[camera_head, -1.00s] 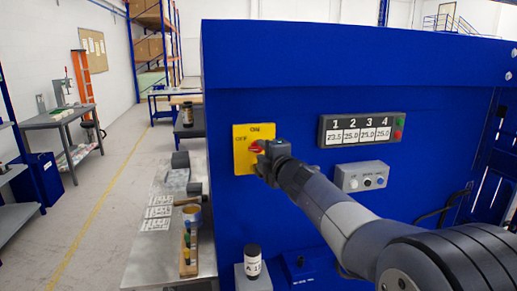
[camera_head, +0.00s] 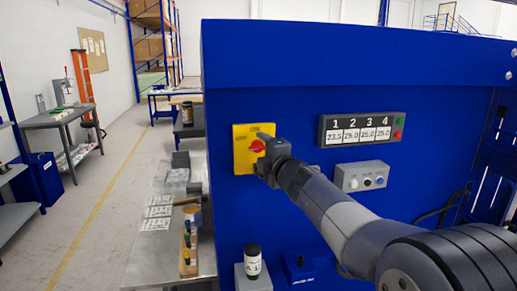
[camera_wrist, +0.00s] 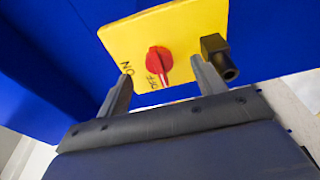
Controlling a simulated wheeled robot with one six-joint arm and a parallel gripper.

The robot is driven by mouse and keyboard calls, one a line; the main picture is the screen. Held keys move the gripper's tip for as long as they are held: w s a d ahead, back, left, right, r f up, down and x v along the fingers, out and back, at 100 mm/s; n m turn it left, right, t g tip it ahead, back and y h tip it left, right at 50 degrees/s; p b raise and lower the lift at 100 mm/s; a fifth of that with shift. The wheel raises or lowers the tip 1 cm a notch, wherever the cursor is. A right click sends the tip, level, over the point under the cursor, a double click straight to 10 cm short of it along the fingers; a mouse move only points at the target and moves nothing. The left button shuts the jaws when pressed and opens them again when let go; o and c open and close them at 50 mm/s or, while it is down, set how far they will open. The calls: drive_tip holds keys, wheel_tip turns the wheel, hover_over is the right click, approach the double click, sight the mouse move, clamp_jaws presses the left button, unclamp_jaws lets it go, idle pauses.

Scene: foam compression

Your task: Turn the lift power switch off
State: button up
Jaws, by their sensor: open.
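The switch is a yellow plate (camera_head: 240,158) with a red rotary knob (camera_head: 257,146) on the blue machine's front. In the wrist view the yellow plate (camera_wrist: 180,18) fills the top middle, and the red knob (camera_wrist: 158,59) has a white stripe whose lower end lies by the OFF lettering. The ON lettering is to its left. My gripper (camera_wrist: 162,70) is open, with one finger on each side of the knob in that view and nothing between them. In the head view my gripper (camera_head: 268,158) stands just right of the knob, covering part of the plate.
A black fitting (camera_wrist: 218,58) sticks out by the right finger. Right of the switch are a numbered display (camera_head: 361,128) and a grey button box (camera_head: 362,176). A marked bottle (camera_head: 253,262) stands below. A metal bench (camera_head: 150,255) is at left, beside open floor.

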drive_tip(key=a+b+v, duration=0.1)
drive_tip(key=v, duration=0.6)
drive_tip(key=shift+s, duration=0.25)
drive_tip(key=shift+w+a, duration=0.1)
drive_tip(key=shift+a, duration=0.05)
drive_tip(key=x, duration=0.3)
drive_tip(key=d+p+x, duration=0.1)
drive_tip(key=x, duration=0.1)
drive_tip(key=shift+w+a, duration=0.15)
drive_tip(key=shift+w, duration=0.45)
drive_tip(key=shift+w+a, duration=0.2)
drive_tip(key=shift+w, duration=0.35)
drive_tip(key=shift+s+m, duration=0.1)
drive_tip(key=shift+m, duration=0.2)
